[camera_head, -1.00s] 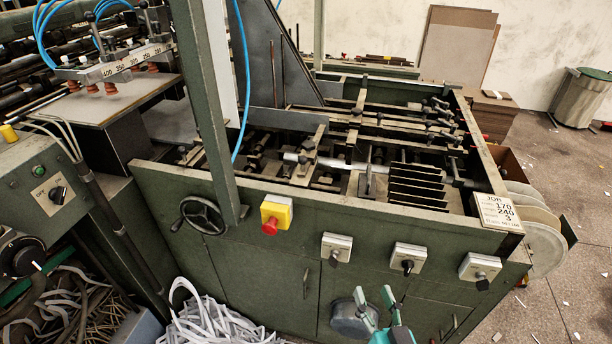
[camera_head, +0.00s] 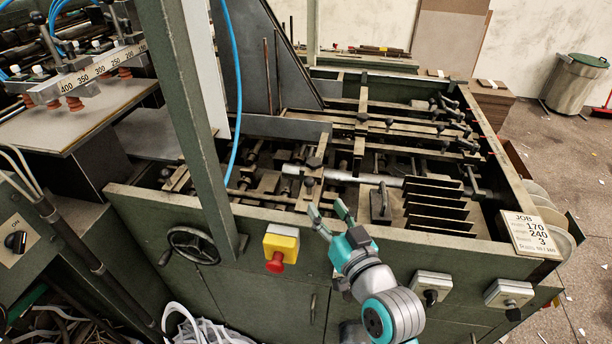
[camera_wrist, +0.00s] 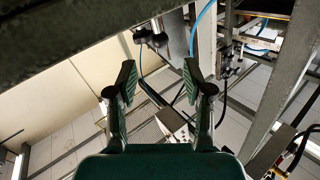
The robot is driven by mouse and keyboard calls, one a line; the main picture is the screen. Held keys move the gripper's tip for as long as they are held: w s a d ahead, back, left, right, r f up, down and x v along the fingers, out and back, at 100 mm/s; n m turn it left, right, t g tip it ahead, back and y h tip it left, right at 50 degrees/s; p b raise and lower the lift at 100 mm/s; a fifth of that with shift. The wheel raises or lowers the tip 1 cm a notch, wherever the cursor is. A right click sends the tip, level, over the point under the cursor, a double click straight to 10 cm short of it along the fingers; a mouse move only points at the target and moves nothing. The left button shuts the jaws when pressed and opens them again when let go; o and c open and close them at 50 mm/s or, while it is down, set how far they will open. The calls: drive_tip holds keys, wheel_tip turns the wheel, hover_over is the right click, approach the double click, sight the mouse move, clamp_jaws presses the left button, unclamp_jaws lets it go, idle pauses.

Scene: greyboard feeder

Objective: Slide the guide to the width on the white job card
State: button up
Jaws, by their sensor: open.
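The white job card (camera_head: 532,234) lies on the right front corner of the green machine. It reads JOB with 170, 240 and 3; its smaller print is not clear. A white scale bar (camera_head: 100,68) with numbers from 400 downward runs above a grey board at upper left, with red suction cups under it. I cannot tell for sure which part is the guide.
The machine's open bed (camera_head: 340,180) is crowded with bars, clamps and upright dark plates (camera_head: 437,205). A green post (camera_head: 188,110) and a blue hose (camera_head: 237,100) stand left of my gripper. A handwheel (camera_head: 194,245) and a red stop button (camera_head: 276,262) stick out in front.

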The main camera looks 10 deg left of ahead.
sight(311, 186)
drive_tip(key=x, duration=0.9)
drive_tip(key=shift+w+a, duration=0.2)
drive_tip(key=shift+w, duration=0.15)
clamp_jaws()
